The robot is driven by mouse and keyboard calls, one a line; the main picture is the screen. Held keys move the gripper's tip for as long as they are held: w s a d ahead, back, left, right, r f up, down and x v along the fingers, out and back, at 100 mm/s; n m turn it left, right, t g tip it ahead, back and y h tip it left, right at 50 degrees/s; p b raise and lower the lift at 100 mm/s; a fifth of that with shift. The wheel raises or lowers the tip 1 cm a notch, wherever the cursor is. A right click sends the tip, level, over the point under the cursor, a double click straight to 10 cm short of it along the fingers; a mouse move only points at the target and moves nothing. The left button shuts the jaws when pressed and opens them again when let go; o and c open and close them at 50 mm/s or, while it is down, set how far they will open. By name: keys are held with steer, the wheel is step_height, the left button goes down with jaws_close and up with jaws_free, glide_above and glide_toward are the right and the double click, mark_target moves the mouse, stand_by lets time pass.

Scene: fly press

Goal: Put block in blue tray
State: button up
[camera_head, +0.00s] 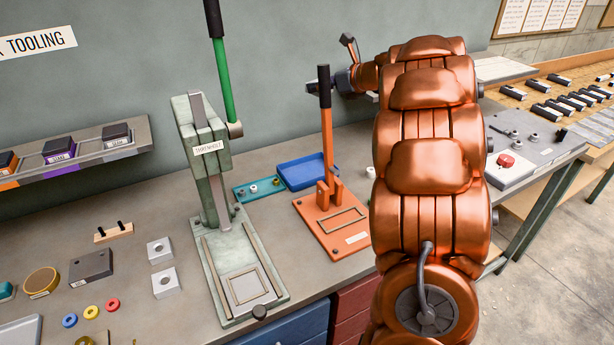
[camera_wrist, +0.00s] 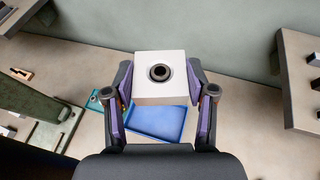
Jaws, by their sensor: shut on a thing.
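A pale square block (camera_wrist: 160,92) with a dark round hole sits between the fingers of my gripper (camera_wrist: 160,80) in the wrist view. My gripper is shut on it. The blue tray (camera_wrist: 157,122) shows below and partly behind the block there. In the head view the blue tray (camera_head: 312,172) lies on the bench near the wall, and its visible floor is bare. My gripper end (camera_head: 322,86) is up above it, beside the orange press's black handle. The held block cannot be made out in the head view.
An orange press (camera_head: 325,222) stands in front of the tray and a green press (camera_head: 207,150) to its left. A teal tray (camera_head: 258,188) with small parts adjoins the blue one. Two similar pale blocks (camera_head: 166,283) lie on the bench at left. A wall shelf (camera_head: 140,135) hangs at left.

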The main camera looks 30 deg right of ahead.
steer(key=n+y, duration=0.1)
glide_above(311, 175)
step_height(311, 175, down, 17)
step_height(311, 175, down, 10)
steer(key=shift+a+f+p, duration=0.1)
steer(key=shift+f+p, duration=0.05)
steer(key=shift+p, duration=0.25)
steer(key=shift+f+b, duration=0.2)
steer(key=shift+b, duration=0.1)
steer(key=o, duration=1.3)
steer(key=shift+r, duration=0.1)
steer(key=shift+r+p, duration=0.15)
steer(key=shift+p, duration=0.15)
steer(key=b+v, duration=0.2)
steer(key=v, duration=0.4)
steer(key=shift+s+r, duration=0.1)
steer(key=shift+s, duration=0.15)
steer(key=shift+s+d+r, duration=0.2)
steer(key=shift+s+d, duration=0.1)
steer(key=shift+s, duration=0.15)
